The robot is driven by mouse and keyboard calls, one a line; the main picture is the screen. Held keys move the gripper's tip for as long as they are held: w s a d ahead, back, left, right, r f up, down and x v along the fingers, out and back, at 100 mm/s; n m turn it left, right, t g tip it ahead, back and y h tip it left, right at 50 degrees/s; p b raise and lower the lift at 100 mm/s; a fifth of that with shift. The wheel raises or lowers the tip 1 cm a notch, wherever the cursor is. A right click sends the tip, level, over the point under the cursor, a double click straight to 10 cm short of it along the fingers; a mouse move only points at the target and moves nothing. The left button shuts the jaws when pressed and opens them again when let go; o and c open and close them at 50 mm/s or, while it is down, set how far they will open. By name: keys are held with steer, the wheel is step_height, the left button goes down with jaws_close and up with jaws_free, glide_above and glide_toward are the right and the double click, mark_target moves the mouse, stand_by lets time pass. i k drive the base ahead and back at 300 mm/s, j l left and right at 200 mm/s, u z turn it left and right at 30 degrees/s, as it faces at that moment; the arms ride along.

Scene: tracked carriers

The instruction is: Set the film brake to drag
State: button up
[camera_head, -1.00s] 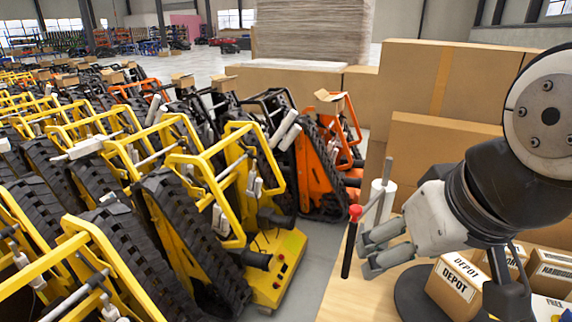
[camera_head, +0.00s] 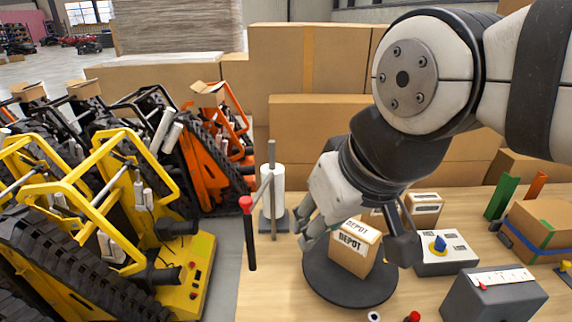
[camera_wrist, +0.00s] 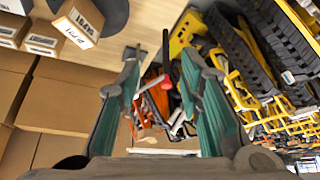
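A grey control box (camera_head: 446,256) with a white face stands on the right of the table in the head view. Its pointer knob (camera_head: 440,245) is blue and yellow; its small markings are too small to read now. The red knob also shows in the wrist view (camera_wrist: 167,84). My gripper (camera_head: 306,232) is open and empty, right of the roll and apart from the control box; its fingers (camera_wrist: 160,62) are spread.
A DEPOT carton (camera_head: 350,252) sits on a black round plate below my gripper. A grey box with a white scale (camera_head: 498,279) stands front right. A carton with blue and green tape (camera_head: 545,226) is at far right. Yellow tracked carriers (camera_head: 185,270) fill the left.

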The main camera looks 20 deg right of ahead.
mark_target(441, 245)
steer(key=z, duration=1.6)
steer(key=k+j+z, duration=0.2)
steer(key=j, duration=0.2)
